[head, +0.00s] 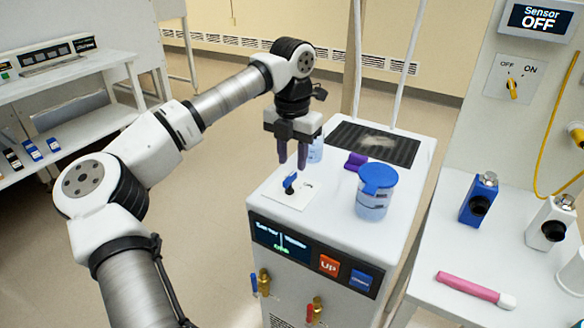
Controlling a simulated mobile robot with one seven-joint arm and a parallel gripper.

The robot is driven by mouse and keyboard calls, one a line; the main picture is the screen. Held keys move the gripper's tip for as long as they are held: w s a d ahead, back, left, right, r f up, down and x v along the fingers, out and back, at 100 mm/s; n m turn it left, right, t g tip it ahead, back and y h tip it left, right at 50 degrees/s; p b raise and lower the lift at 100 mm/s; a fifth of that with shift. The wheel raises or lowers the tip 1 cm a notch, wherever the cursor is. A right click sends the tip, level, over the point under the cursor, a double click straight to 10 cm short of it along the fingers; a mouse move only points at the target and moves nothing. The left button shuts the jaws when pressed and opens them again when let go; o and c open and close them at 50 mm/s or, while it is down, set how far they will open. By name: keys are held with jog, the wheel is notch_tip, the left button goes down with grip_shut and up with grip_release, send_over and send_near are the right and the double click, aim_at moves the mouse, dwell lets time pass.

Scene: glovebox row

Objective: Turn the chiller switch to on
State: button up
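The chiller (310,245) is a white box unit with a dark front panel. On its top a white plate (287,197) carries a small blue switch (290,181), its lever tilted; the markings on the plate are too small to read. My gripper (293,163) points down just above the blue switch. Its two dark fingers are apart with nothing visible between them. I cannot tell whether a fingertip touches the switch. The chiller's panel display has small text that I cannot read clearly.
A blue-lidded jar (372,200), a purple object (356,161) and a clear container (315,150) stand on the chiller close to my gripper. Floor left of the chiller is clear.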

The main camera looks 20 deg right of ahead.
aim_at(293, 174)
jog(key=shift+f, duration=1.85)
grip_shut()
